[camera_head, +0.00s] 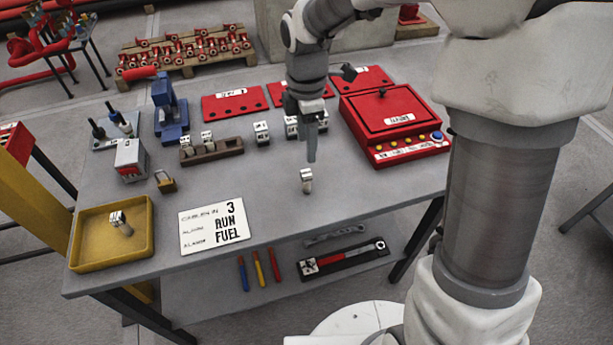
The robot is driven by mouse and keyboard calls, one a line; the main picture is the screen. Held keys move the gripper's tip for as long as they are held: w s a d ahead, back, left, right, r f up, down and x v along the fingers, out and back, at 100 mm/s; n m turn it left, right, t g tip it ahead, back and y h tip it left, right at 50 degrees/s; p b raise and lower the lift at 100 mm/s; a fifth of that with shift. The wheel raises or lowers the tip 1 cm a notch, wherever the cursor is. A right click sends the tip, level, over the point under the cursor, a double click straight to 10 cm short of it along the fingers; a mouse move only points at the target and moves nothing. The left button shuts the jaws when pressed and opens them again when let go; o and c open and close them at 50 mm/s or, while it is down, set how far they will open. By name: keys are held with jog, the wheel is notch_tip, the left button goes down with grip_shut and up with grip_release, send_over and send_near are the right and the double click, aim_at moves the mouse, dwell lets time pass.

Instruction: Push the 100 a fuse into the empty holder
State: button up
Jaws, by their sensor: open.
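My gripper (311,155) points down over the middle of the table, seen nearly edge-on. Its jaws are open and it looks empty. A small pale fuse-like cylinder (306,181) stands upright just below and in front of the fingertips, apart from them as far as I can tell. Another pale cylinder (121,223) lies tilted in the yellow tray (84,262). A brown block (225,148) with slots, perhaps the fuse holder, stands at the back left with small white pieces on it. The fuse ratings are too small to read, and I cannot tell which slot is empty.
Small white labelled blocks (262,133) stand behind my gripper, partly hidden by it. A red panel box (395,120) is at the right and a blue press (170,110) at the back left. A padlock (165,182) and a white card (213,226) lie left. The table's front right is clear.

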aim_at(306, 173)
notch_tip(306, 173, down, 11)
jog(key=shift+r+b, duration=0.1)
jog(key=shift+b, duration=0.9)
jog(key=shift+c, duration=0.3)
grip_shut()
